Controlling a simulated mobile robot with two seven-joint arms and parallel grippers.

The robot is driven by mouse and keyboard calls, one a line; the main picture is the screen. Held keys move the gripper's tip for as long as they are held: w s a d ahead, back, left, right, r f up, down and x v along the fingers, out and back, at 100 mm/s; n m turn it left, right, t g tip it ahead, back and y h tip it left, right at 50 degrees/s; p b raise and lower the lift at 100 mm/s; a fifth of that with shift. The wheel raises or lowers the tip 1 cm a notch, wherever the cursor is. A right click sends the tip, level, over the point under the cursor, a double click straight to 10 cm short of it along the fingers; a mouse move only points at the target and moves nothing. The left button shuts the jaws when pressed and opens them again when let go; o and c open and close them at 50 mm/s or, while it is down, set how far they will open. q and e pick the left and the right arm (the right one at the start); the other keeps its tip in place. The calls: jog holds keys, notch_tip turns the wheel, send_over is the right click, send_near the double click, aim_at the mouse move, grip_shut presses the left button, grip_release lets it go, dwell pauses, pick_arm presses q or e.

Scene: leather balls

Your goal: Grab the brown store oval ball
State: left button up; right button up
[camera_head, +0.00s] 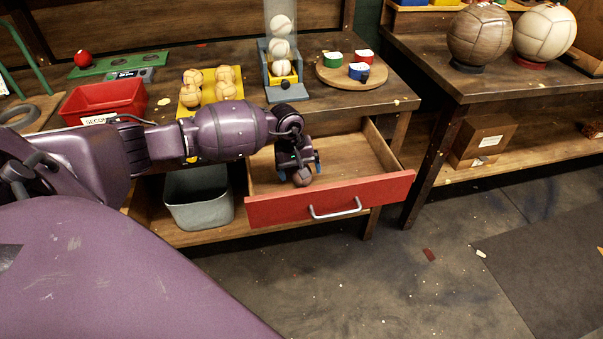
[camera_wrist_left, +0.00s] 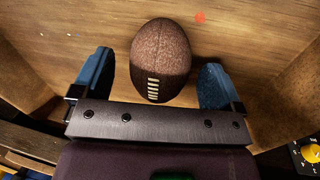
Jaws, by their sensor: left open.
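The brown oval ball (camera_wrist_left: 160,55) lies in the open wooden drawer, with white laces facing the left wrist camera. In the head view the ball (camera_head: 302,177) shows just below my left gripper (camera_head: 300,168), near the drawer's red front. In the left wrist view my left gripper (camera_wrist_left: 158,85) is open, with one blue finger on each side of the ball. Gaps show between the fingers and the ball, more clearly on the left. My right gripper is in neither view.
The open drawer (camera_head: 345,150) has a red front (camera_head: 270,208) and side walls close around my gripper. A grey bin (camera_head: 200,205) stands left of it on the lower shelf. Above, the bench carries a red bin (camera_head: 100,98), a yellow ball tray (camera_head: 209,82) and a round board (camera_head: 330,77).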

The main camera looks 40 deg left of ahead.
pick_arm(q)
jog(key=shift+w+d+f, duration=0.1)
jog(key=shift+f, duration=0.7)
jog(key=c, duration=1)
jog(key=shift+r, duration=0.1)
